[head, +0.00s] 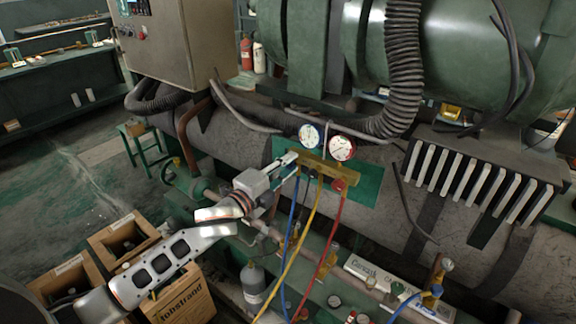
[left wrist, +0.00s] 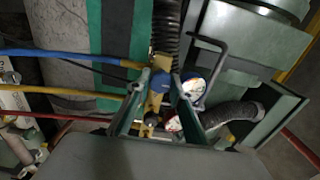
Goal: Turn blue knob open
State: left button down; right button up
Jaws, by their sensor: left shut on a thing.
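The brass manifold (head: 322,168) is mounted on a green plate, with a blue-rimmed gauge (head: 309,135) and a red-rimmed gauge (head: 341,148) above it. My left gripper (head: 288,160) is at the manifold's left end. In the head view it hides the blue knob. In the left wrist view, the blue knob (left wrist: 161,82) lies between the two fingers of the left gripper (left wrist: 158,98), which is shut on it. A red knob (head: 338,184) is at the manifold's right part. My right gripper is in neither view.
A blue hose (head: 291,230), a yellow hose (head: 298,250) and a red hose (head: 331,235) hang from the manifold. A ribbed black hose (head: 402,70) passes above right. A grey control box (head: 165,40) stands upper left. Wooden crates (head: 180,300) stand below my left arm.

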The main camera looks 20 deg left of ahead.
pick_arm(q)
jog(key=shift+n, duration=1)
jog(key=c, duration=1.8)
grip_release()
jog(key=shift+s, duration=0.1)
jog(key=v, duration=1.1)
jog(key=shift+s+a+r, duration=0.1)
jog(key=shift+s+a, duration=0.05)
jog(key=shift+s, duration=0.25)
